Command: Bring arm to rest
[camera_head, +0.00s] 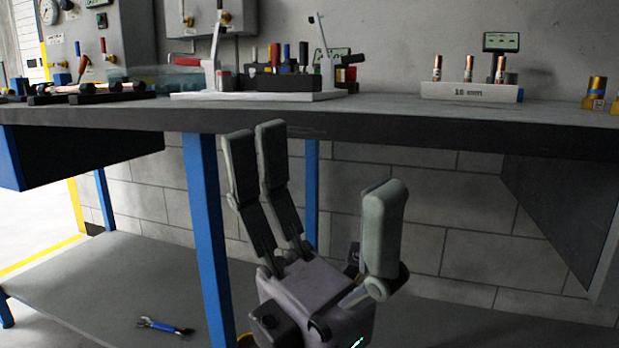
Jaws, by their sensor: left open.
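My left gripper (315,190) shows in the head view, low in the middle, in front of the workbench and below the level of its top. Its fingers point up and stand wide apart, two on the left and one on the right. Nothing is between them. My right gripper is not in view.
The workbench top (400,114) runs across the view on blue legs (207,235). On it stand a white base with clamps (255,96), copper tubes in a 10 mm holder (470,92) and brass parts (597,88). A blue wrench (165,326) lies on the lower shelf (90,290).

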